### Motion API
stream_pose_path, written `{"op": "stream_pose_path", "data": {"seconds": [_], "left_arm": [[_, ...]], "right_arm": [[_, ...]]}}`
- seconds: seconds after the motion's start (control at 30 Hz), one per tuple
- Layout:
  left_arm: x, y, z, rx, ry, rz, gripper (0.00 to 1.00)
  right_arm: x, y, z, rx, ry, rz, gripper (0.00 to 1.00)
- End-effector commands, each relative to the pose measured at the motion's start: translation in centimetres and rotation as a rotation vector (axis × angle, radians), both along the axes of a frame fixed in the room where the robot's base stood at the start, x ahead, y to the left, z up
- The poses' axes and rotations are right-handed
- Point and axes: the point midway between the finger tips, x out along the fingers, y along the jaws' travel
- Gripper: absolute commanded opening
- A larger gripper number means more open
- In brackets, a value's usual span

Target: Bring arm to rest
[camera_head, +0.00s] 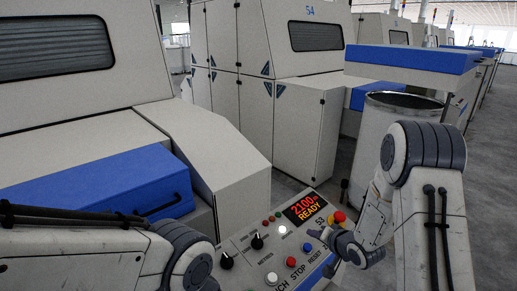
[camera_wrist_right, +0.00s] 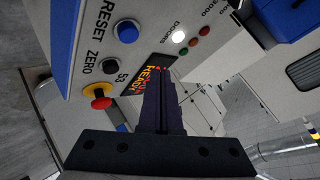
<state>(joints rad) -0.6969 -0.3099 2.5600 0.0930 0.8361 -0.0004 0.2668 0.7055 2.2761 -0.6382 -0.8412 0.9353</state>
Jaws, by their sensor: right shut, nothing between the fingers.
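My right gripper (camera_head: 318,234) is shut and empty. It is above the right part of the control panel (camera_head: 245,272), and its arm comes in from the right. In the right wrist view the dark fingers (camera_wrist_right: 162,105) are together and cover part of the display (camera_wrist_right: 150,72). I cannot tell whether they touch the panel. In the head view the display (camera_head: 305,207) reads "2100 m READY". My left arm (camera_head: 90,250) comes in at the lower left; its gripper is out of view.
The panel carries a blue button (camera_head: 313,247), a red button (camera_head: 291,261), black knobs (camera_head: 257,242) and a red-and-yellow stop button (camera_head: 339,216). A metal can (camera_head: 385,125) stands behind my right arm. Grey machine cabinets (camera_head: 235,50) line the left and back. Floor is clear at the far right.

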Motion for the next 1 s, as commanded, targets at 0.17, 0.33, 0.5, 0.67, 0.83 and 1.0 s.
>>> {"op": "stream_pose_path", "data": {"seconds": [0.17, 0.33, 0.5, 0.67, 0.83, 1.0], "left_arm": [[0.0, 0.0, 0.0, 0.000, 0.000, 0.000, 0.00], [0.0, 0.0, 0.0, 0.000, 0.000, 0.000, 0.00], [0.0, 0.0, 0.0, 0.000, 0.000, 0.000, 0.00], [0.0, 0.0, 0.0, 0.000, 0.000, 0.000, 0.00], [0.0, 0.0, 0.0, 0.000, 0.000, 0.000, 0.00], [0.0, 0.0, 0.0, 0.000, 0.000, 0.000, 0.00]], "right_arm": [[-2.7, 6.1, 3.9, -0.282, 0.113, 0.161, 0.00], [-10.3, 11.8, 7.3, -0.514, 0.275, 0.378, 0.00], [-21.3, 15.8, 10.2, -0.650, 0.437, 0.673, 0.00], [-30.0, 17.0, 11.8, -0.697, 0.541, 0.926, 0.00], [-34.3, 16.8, 12.5, -0.709, 0.592, 1.068, 0.00], [-34.9, 16.7, 12.6, -0.712, 0.603, 1.088, 0.00]]}}
